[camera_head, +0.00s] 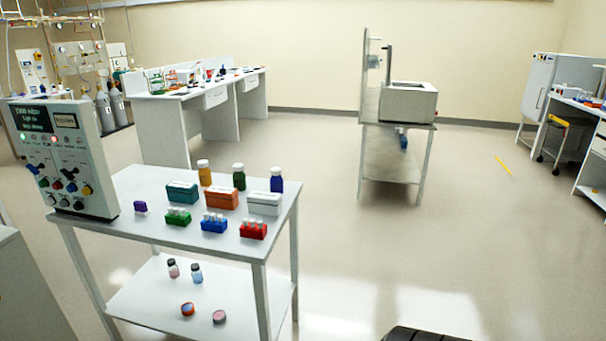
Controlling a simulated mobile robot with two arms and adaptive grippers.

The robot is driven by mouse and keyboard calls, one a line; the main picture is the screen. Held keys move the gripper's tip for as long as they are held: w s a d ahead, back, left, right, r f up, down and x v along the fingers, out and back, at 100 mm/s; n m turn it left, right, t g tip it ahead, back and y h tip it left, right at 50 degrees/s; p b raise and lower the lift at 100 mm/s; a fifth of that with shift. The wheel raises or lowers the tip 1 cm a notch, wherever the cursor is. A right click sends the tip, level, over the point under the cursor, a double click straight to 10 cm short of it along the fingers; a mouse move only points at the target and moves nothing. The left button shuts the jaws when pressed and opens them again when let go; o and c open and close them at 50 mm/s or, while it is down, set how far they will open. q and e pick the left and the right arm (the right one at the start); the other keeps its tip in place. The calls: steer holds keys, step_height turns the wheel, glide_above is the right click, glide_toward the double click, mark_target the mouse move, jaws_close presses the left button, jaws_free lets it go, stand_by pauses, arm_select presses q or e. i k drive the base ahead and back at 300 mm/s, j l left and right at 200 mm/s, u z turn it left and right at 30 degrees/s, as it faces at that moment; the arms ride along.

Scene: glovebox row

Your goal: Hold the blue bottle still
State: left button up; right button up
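The blue bottle (277,180) stands upright with a white cap at the back right corner of the near table's top (150,180). It is beside a green bottle (239,177) and behind a white box (264,204). The box hides part of its base. Nothing is gripping it.
An orange bottle (205,174), teal box (182,192), orange box (221,198) and several vial racks share the tabletop. A control panel (68,160) stands at its left end. Small bottles (196,274) are on the lower shelf. Floor right of the table is clear.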

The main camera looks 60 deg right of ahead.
mark_target(275, 182)
steer(key=z, duration=1.45)
